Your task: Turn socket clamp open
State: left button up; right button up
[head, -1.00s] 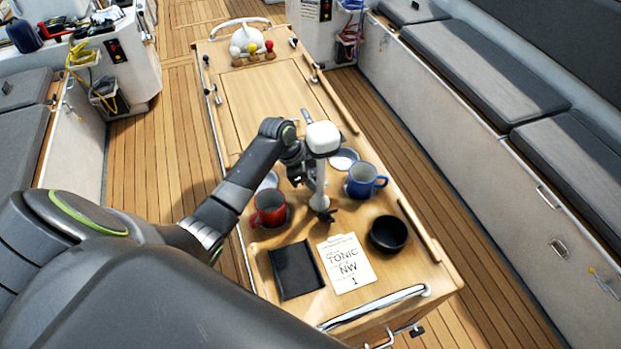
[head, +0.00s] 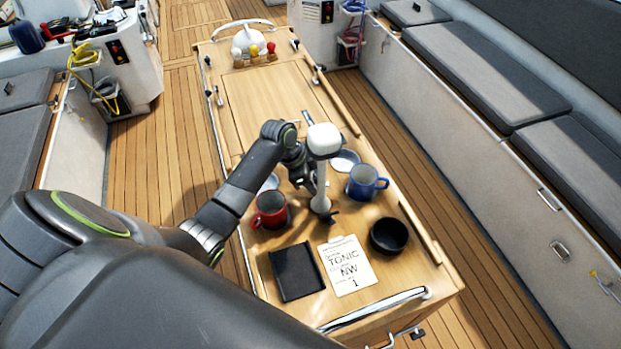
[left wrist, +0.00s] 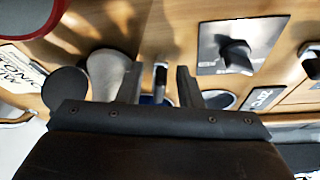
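A white post with a rounded white head (head: 323,139) stands on the wooden table. A small black lever (head: 328,217) juts out at its foot, and I take this for the socket clamp. My left gripper (head: 311,186) is beside the post on its left, partly hidden by the post. In the left wrist view its two fingers (left wrist: 158,72) are apart, with a narrow grey piece (left wrist: 160,76) showing in the gap. I cannot tell whether they touch it. That view also shows a black knob (left wrist: 236,56) on a metal plate. My right gripper is not in view.
A red mug (head: 270,210) and a blue mug (head: 366,183) stand close on either side of the post. A black bowl (head: 389,236), a printed card (head: 347,267) and a black folder (head: 297,271) lie nearer. The table's far half is mostly clear.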

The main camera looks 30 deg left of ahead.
pick_arm(q)
jog(key=shift+r, duration=0.15)
jog(key=b+v, duration=0.3)
jog(key=v, duration=1.4)
jog(key=shift+s+a+b, duration=0.15)
jog(key=shift+a+b, duration=0.05)
jog(key=shift+b, duration=0.15)
